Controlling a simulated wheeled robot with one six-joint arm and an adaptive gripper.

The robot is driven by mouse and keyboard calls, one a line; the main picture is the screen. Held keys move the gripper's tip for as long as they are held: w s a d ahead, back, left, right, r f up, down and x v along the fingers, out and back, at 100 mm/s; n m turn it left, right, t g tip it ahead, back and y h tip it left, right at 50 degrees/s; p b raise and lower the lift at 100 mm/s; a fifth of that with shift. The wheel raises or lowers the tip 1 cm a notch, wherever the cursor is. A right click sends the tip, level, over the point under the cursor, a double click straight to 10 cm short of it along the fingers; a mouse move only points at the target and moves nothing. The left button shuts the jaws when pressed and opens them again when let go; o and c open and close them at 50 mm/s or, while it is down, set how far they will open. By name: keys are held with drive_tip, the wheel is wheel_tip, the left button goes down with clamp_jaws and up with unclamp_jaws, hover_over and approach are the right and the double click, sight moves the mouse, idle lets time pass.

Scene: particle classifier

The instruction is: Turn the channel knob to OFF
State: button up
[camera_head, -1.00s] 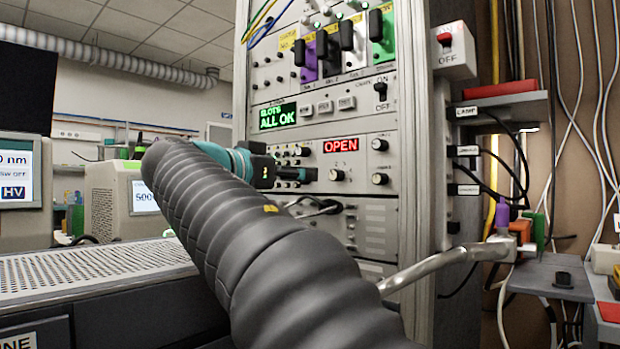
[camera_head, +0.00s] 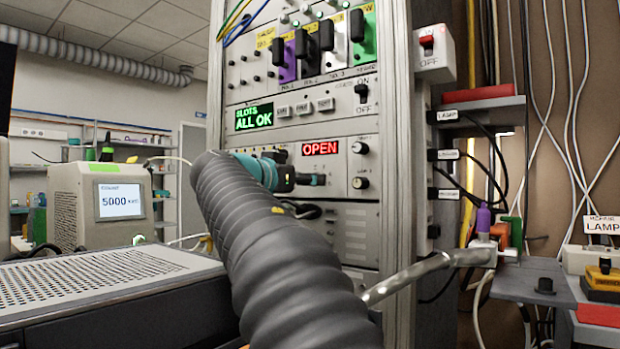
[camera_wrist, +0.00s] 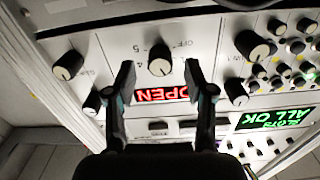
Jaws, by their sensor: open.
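The channel knob (camera_wrist: 161,62) is a black knob with a pale cap, on a light panel beside a red OPEN display. OFF, 4 and 5 are printed around it. Which mark it points at is too small to tell. My gripper (camera_wrist: 158,70) is open, with one dark finger on each side of the knob in the wrist view. Whether the fingers touch it I cannot tell. In the head view my gripper (camera_head: 317,180) is at the panel just below the OPEN display (camera_head: 320,148), and it hides the knob there.
Other black knobs (camera_head: 360,183) sit right of the display, and more flank my fingers in the wrist view (camera_wrist: 68,66). A green ALL OK screen (camera_head: 254,117) is above. A metal lever (camera_head: 420,273) juts out at the lower right. A perforated grey unit (camera_head: 110,280) stands at left.

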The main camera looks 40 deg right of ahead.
drive_tip(key=shift+x, duration=1)
clamp_jaws()
